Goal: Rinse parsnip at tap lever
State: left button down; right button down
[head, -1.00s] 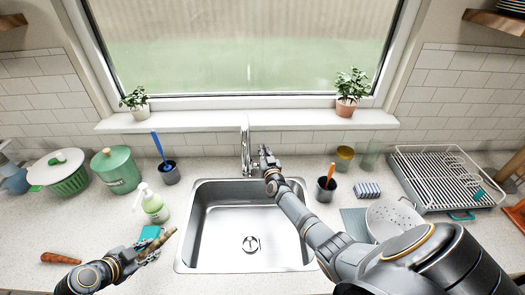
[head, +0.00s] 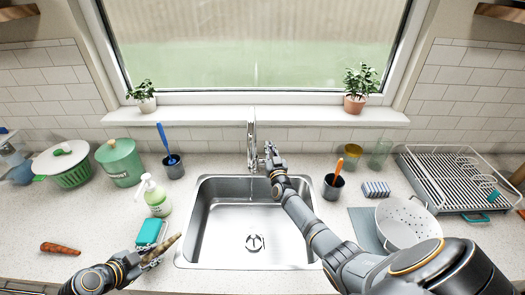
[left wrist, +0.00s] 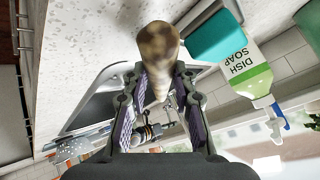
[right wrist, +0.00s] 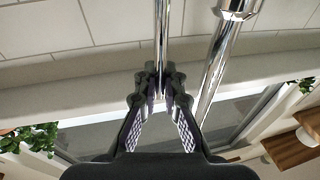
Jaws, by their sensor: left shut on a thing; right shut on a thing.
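The parsnip (head: 173,243) is a pale tan root held in my left gripper (head: 152,258), near the sink's left edge. The chrome tap (head: 252,150) stands behind the sink. My right gripper (head: 268,153) is at the tap's right side. In the right wrist view its fingers (right wrist: 159,88) are shut on the thin upright tap lever (right wrist: 161,35), beside the thicker spout (right wrist: 222,50). I cannot tell whether water runs.
The empty steel sink (head: 235,225) is open in the middle. The soap bottle (head: 157,200) and teal sponge (head: 150,232) stand close by my left gripper. A carrot (head: 60,248) lies at left. A colander (head: 402,222) and dish rack (head: 450,180) are at right.

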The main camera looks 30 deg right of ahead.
jog(key=c, duration=1.4)
grip_release()
jog(key=shift+r, duration=0.1)
jog(key=shift+c, duration=0.2)
jog(key=shift+s+a, duration=0.1)
jog(key=shift+s, duration=0.2)
jog(key=v, duration=1.1)
jog(key=shift+s, duration=0.15)
jog(key=shift+a+f, duration=0.15)
jog(key=shift+f, duration=0.1)
